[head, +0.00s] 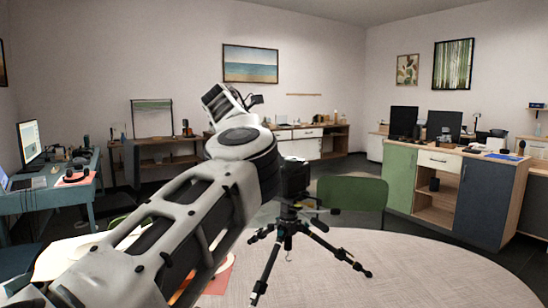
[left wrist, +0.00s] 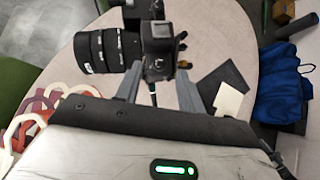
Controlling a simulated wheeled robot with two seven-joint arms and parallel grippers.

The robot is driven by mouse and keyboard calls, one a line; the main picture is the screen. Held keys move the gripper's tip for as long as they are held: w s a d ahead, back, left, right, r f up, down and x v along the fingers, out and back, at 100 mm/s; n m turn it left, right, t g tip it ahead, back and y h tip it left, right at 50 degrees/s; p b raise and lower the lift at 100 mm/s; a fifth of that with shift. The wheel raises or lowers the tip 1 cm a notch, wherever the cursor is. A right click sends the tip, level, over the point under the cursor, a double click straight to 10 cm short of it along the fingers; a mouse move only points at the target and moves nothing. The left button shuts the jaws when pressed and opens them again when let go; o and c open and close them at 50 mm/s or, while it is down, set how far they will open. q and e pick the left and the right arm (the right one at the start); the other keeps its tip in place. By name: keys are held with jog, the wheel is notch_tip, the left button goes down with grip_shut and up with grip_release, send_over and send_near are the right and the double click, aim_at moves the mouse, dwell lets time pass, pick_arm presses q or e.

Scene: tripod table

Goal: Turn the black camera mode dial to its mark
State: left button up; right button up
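The black camera (head: 295,178) sits on top of a black tripod (head: 287,228) on the round table in the head view. In the left wrist view the camera body (left wrist: 158,38) is near the top middle, with its thick lens (left wrist: 105,52) pointing left. I cannot clearly make out the mode dial or its mark. My left arm reaches across the head view and hides its own gripper there. In the left wrist view my left gripper (left wrist: 160,72) is open, its two grey fingers apart on either side of the camera's near end. I cannot tell whether they touch it. My right gripper is not in view.
The round table (head: 400,262) is clear at right. A green chair (head: 351,194) stands behind it. In the left wrist view, red and white looped items (left wrist: 38,118) lie left, a dark flat piece (left wrist: 222,82) and pale card (left wrist: 229,99) lie right, near a blue cloth (left wrist: 283,88).

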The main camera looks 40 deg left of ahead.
pick_arm(q)
jog(key=shift+x, duration=0.95)
grip_shut()
jog(key=shift+f, duration=0.1)
